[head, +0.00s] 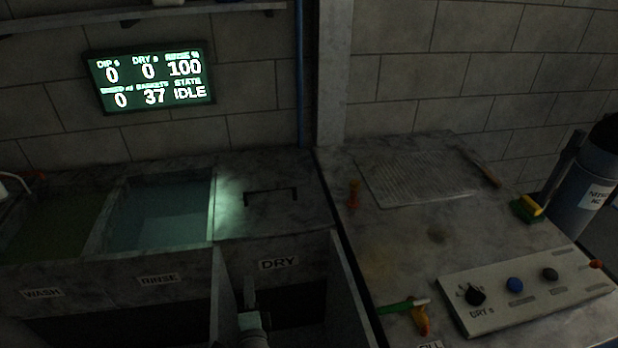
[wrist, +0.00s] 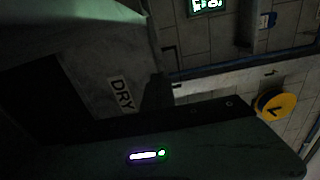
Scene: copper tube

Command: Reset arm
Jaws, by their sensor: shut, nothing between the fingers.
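My gripper (head: 249,292) is low in the head view, in front of the dark opening under the DRY label (head: 278,264). It is shut and empty. In the wrist view the DRY label (wrist: 121,94) is left of centre, and a dark body with a small lit strip (wrist: 147,155) fills the lower part. The fingertips are hard to make out there in the dark. The wall display (head: 150,77) reads DIP 0, DRY 0, RINSE 100 and STATE IDLE.
The wash tank (head: 40,225) and rinse tank (head: 158,212) are at left. A panel with knobs (head: 527,290), a green-and-orange tool (head: 415,312), a brush (head: 528,208) and a dark cylinder (head: 585,185) are at right. Upright partitions (head: 349,295) flank the dry bay.

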